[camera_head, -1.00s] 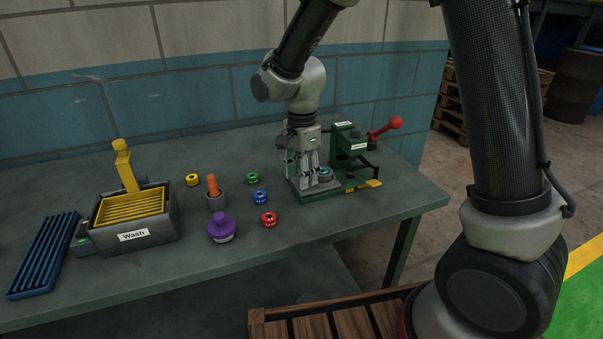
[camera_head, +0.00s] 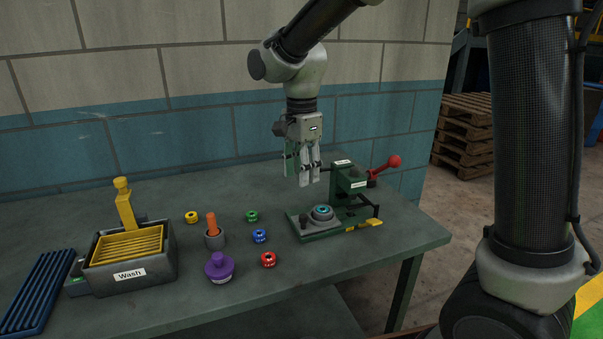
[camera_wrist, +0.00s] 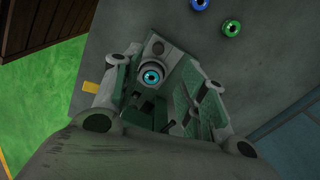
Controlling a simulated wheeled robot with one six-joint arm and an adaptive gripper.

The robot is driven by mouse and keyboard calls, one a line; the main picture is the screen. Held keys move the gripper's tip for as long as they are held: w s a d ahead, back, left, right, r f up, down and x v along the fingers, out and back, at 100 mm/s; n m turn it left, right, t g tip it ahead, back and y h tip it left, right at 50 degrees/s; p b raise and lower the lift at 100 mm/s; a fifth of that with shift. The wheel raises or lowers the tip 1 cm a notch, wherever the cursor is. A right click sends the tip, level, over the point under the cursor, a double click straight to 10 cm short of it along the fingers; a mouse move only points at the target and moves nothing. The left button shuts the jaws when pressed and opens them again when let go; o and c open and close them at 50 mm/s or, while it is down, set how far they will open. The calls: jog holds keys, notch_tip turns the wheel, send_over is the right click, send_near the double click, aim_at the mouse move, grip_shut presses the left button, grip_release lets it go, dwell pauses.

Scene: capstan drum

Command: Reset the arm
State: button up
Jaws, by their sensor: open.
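My gripper (camera_head: 304,175) is open and empty in the head view, pointing down above the back of the bench. It hangs in the air above and slightly left of the green press fixture (camera_head: 349,184). A round part with a teal centre (camera_head: 322,213) sits in a grey seat on the fixture's base. The wrist view looks down on this part (camera_wrist: 152,76) and the fixture (camera_wrist: 182,75), with my fingers at both sides. The fixture's lever with a red knob (camera_head: 394,162) points up to the right.
On the bench (camera_head: 180,315) stand a wash bin (camera_head: 130,275) with a yellow basket, a blue rack (camera_head: 38,290), a purple knobbed piece (camera_head: 219,267), an orange-handled tool in a cup (camera_head: 213,232), and red (camera_head: 268,259), blue (camera_head: 260,236), green (camera_head: 252,216) and yellow (camera_head: 191,217) rings. A wall stands behind.

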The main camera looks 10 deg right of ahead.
jog(key=s+d+r+n+t, duration=0.2)
jog(key=s+d+n, duration=0.4)
jog(key=s+d, duration=0.4)
jog(key=s+d+r+n+t, duration=0.2)
jog(key=s+d+r+n, duration=0.2)
jog(key=s+d, duration=0.7)
jog(key=d+n, duration=0.2)
jog(key=d, duration=0.2)
jog(key=shift+s+r+n, duration=0.15)
jog(key=shift+s+n, duration=0.1)
jog(key=shift+n, duration=0.15)
dwell(0.4)
